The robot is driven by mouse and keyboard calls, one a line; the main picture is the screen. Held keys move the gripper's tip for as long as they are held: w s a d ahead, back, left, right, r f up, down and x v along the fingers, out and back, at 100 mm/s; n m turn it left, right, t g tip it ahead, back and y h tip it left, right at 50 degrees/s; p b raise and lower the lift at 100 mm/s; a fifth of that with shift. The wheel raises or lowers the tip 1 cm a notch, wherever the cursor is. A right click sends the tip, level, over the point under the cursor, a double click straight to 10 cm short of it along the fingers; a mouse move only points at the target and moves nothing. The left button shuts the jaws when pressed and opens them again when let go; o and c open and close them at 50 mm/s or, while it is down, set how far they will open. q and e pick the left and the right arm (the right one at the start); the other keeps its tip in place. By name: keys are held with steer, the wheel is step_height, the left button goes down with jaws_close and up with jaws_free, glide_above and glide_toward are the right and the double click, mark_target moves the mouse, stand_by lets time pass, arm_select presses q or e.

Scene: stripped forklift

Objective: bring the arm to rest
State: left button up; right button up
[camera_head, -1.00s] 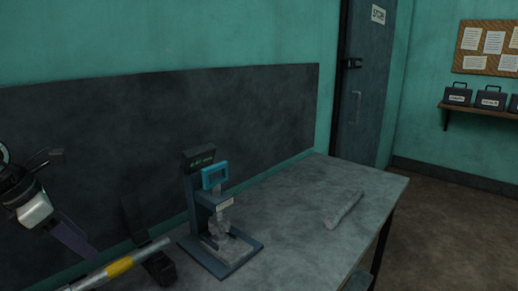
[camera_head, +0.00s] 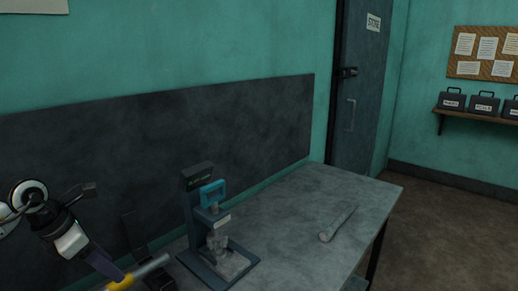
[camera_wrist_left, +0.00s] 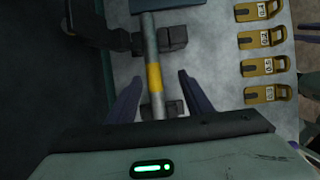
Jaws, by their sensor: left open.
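My left gripper (camera_head: 112,270) is at the lower left of the head view, its purple fingers just by a grey bar with a yellow band (camera_head: 122,283). In the left wrist view its two fingers (camera_wrist_left: 157,88) stand apart, one on each side of the bar (camera_wrist_left: 153,78). A gap shows between the bar and each finger, so the gripper is open and empty. The bar lies across dark blocks (camera_wrist_left: 172,38).
A press-like stand with a blue frame (camera_head: 212,193) stands on the grey bench (camera_head: 290,215). A pale rod (camera_head: 338,222) lies on the bench to its right. Several yellow labelled tags (camera_wrist_left: 265,66) lie beside the bar. A dark panel (camera_head: 230,130) backs the bench.

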arm_select(q)
steer(key=s+d+f+b, duration=0.2)
steer(key=s+d+f, duration=0.1)
steer(key=s+d, duration=0.65)
step_height(320, 180, down, 10)
steer(key=shift+w+d+r+p, duration=0.1)
steer(key=shift+w+r+p, duration=0.05)
steer(key=shift+p, duration=0.35)
steer(key=shift+r, duration=0.25)
arm_select(e)
steer(key=shift+w+d+f, duration=0.1)
steer(key=shift+w+f, duration=0.2)
steer(key=shift+f, duration=0.6)
